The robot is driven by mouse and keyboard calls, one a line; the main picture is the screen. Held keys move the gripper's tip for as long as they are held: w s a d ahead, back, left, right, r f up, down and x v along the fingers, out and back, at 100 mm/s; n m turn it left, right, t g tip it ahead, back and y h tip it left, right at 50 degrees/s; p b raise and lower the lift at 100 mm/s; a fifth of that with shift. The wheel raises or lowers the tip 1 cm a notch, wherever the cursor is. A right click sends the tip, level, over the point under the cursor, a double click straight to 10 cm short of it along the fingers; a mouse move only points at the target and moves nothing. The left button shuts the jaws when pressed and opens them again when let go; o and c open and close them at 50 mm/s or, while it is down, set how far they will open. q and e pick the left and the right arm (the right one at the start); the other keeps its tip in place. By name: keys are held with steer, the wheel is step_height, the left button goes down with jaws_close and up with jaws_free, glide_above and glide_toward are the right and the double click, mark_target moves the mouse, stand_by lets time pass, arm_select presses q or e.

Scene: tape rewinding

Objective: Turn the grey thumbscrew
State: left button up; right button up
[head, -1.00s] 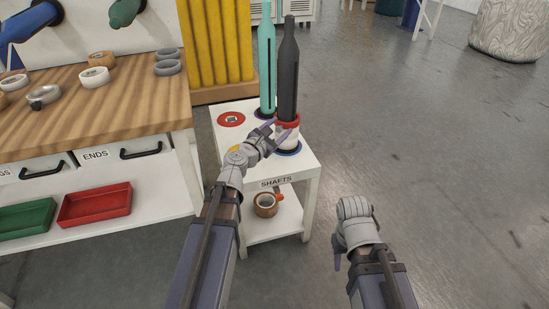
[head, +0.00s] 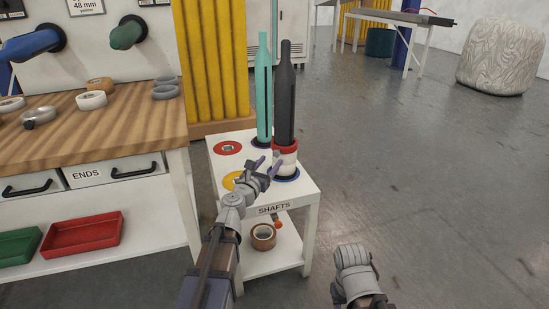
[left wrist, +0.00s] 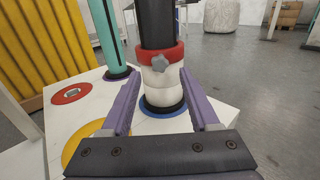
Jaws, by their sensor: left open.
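The grey thumbscrew (left wrist: 160,63) is a small lobed knob on the front of a red collar (left wrist: 171,55) in the left wrist view. The collar (head: 286,147) sits around the lower part of a black, bottle-shaped shaft (head: 285,95), above a white base (head: 286,163). The shaft stands upright in the blue ring of the small white stand. My left gripper (head: 270,167) is open in front of the white base; its purple fingers (left wrist: 160,95) lie left and right of it, a little below the thumbscrew. My right gripper's fingers are out of sight; only my right wrist shows in the head view.
A teal shaft (head: 264,90) stands upright behind and left of the black one. Red (head: 228,148) and yellow (head: 233,181) rings mark bare spots on the stand. A brown tape roll (head: 263,237) lies on its lower shelf. A wooden bench (head: 60,125) is at left; open floor lies right.

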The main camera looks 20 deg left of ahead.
mark_target(275, 155)
arm_select(q)
steer(key=w, duration=0.4)
steer(key=shift+w+d, duration=0.3)
steer(key=shift+c, duration=0.2)
jaws_close()
